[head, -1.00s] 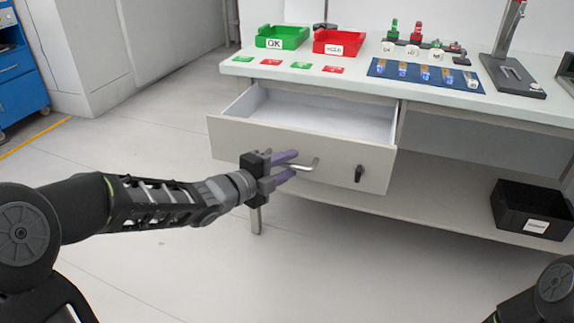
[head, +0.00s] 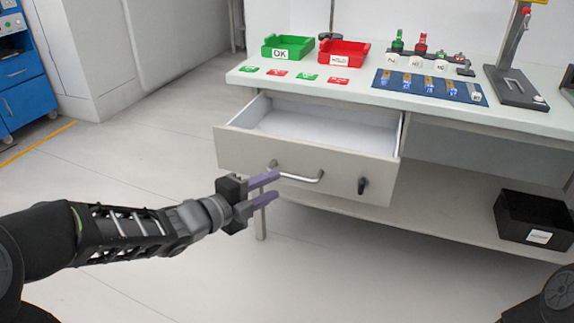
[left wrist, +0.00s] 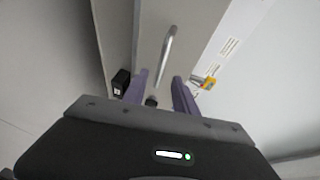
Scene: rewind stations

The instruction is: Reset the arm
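My left gripper (head: 268,190) is open and empty in the head view. It is just left of and in front of the handle (head: 298,174) of an open drawer (head: 330,168), apart from it. In the left wrist view, the two purple fingers (left wrist: 160,90) stand apart with nothing between them, and the metal handle (left wrist: 168,52) shows beyond them. The right gripper is not in view; only part of my right arm shows at the lower right of the head view.
The drawer is pulled out under the workbench (head: 440,108). On the bench are a green bin (head: 289,47), a red bin (head: 344,53), and a blue mat (head: 430,87) with several small parts. A black crate (head: 530,217) sits on the lower shelf. The floor at left is clear.

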